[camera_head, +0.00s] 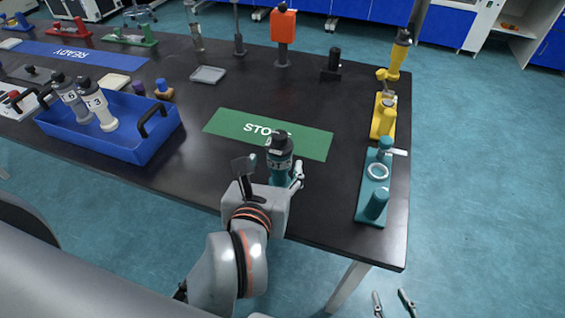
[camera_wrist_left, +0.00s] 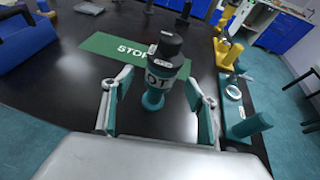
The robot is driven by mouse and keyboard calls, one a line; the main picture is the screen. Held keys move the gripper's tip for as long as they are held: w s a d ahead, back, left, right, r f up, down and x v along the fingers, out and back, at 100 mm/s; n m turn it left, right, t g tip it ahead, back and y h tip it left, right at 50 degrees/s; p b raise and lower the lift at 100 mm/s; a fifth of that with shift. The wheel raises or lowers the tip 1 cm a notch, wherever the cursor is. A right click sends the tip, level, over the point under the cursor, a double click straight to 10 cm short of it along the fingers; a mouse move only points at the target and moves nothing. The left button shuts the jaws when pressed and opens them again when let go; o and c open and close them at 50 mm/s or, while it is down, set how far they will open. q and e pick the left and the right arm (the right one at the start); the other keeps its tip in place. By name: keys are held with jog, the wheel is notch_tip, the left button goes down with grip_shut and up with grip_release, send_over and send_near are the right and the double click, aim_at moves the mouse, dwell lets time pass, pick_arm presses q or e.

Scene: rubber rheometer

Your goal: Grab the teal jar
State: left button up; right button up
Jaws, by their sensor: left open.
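The teal jar (camera_head: 279,170) stands upright on the black table, just in front of the green STOP mat. It has a black lid and a pale label; in the left wrist view the jar (camera_wrist_left: 158,82) shows letters "OT". My left gripper (camera_head: 270,174) is open at the jar, and in the left wrist view its fingers (camera_wrist_left: 158,90) stand on either side of it with gaps visible. My right gripper (camera_head: 392,302) is at the bottom edge, off the table, with its two fingers apart and empty.
The green STOP mat (camera_head: 225,123) lies behind the jar. A teal stand (camera_head: 371,200) and a yellow stand (camera_head: 384,125) line the right table edge. A blue crate (camera_head: 125,150) with white-labelled jars stands left. The table between crate and jar is clear.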

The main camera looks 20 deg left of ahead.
pick_arm(q)
jog(key=x, duration=0.5)
jog(key=shift+w, duration=0.4)
jog(key=c, duration=1.3)
